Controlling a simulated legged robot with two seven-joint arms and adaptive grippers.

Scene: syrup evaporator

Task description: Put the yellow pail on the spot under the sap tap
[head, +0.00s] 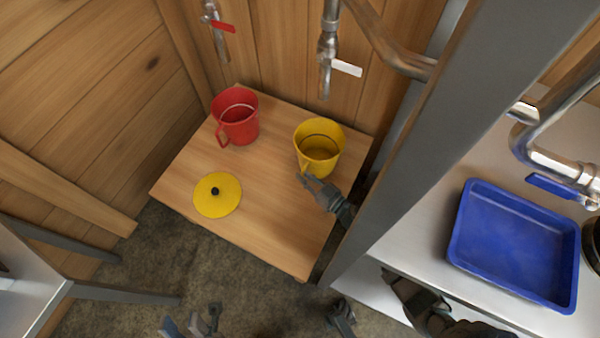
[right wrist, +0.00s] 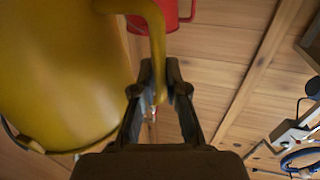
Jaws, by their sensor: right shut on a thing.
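The yellow pail (head: 330,136) stands upright at the right side of the wooden table, below and slightly left of the white-handled tap's spout line in the picture. I cannot tell whether its base touches the wood. My right gripper (head: 311,183) is shut on its handle; the right wrist view shows the yellow handle (right wrist: 157,40) between the fingers (right wrist: 160,90). A tap with a white lever (head: 346,67) hangs from a pipe behind the pail. Another tap with a red lever (head: 222,26) is further left. No marked spot shows. My left gripper (head: 192,322) is low in the head view, open and empty.
A red pail (head: 238,125) stands left of the yellow one on the table (head: 255,215). A yellow lid (head: 220,204) lies at the front left. A grey post (head: 420,130) rises right of the table; beyond it are a blue tray (head: 510,245) and a metal pipe (head: 535,150).

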